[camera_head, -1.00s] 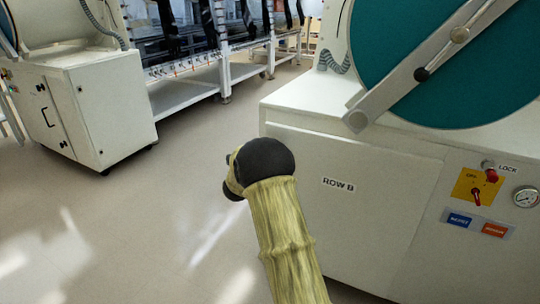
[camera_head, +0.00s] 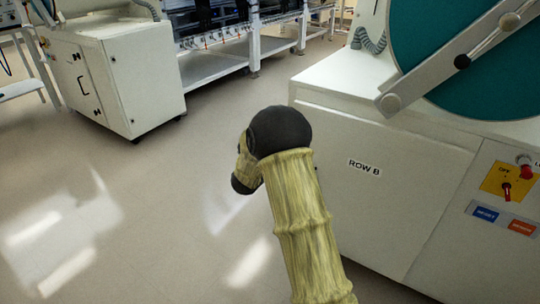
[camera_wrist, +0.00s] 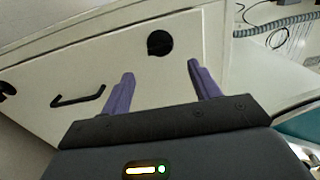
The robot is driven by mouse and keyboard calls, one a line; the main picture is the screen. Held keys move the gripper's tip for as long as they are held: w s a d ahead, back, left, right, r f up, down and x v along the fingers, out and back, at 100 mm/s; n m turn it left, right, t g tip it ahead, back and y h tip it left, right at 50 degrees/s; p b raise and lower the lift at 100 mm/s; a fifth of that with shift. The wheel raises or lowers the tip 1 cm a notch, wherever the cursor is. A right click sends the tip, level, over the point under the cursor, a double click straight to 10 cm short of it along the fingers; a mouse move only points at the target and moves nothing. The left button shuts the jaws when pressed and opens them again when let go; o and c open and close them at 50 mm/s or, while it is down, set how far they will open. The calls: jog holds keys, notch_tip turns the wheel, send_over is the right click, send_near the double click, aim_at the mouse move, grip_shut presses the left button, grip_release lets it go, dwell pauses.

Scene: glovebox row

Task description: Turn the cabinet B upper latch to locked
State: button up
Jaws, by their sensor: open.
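In the wrist view, a cream cabinet door (camera_wrist: 110,68) fills the left and middle, turned on its side. A round black latch (camera_wrist: 159,43) sits near its right end, towards the edge by the hose, and looks like the upper one. Its pointing direction is too dark to read. My gripper (camera_wrist: 160,68) is open and empty, its two purple fingers pointing at the door, with the latch beyond the gap between them. A gap to the latch seems to remain. In the head view, my arm hides the gripper, and this door face does not show.
The door also has a black handle (camera_wrist: 78,97) and a second dark latch (camera_wrist: 6,90). The ROW B cabinet (camera_head: 350,205) with a control panel (camera_head: 508,182) stands right of my arm. Another cabinet (camera_head: 130,75) stands far left. Open floor (camera_head: 130,220) lies between.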

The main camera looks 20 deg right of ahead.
jog(key=p+v, duration=0.1)
jog(key=v, duration=0.8)
jog(key=shift+a, duration=0.15)
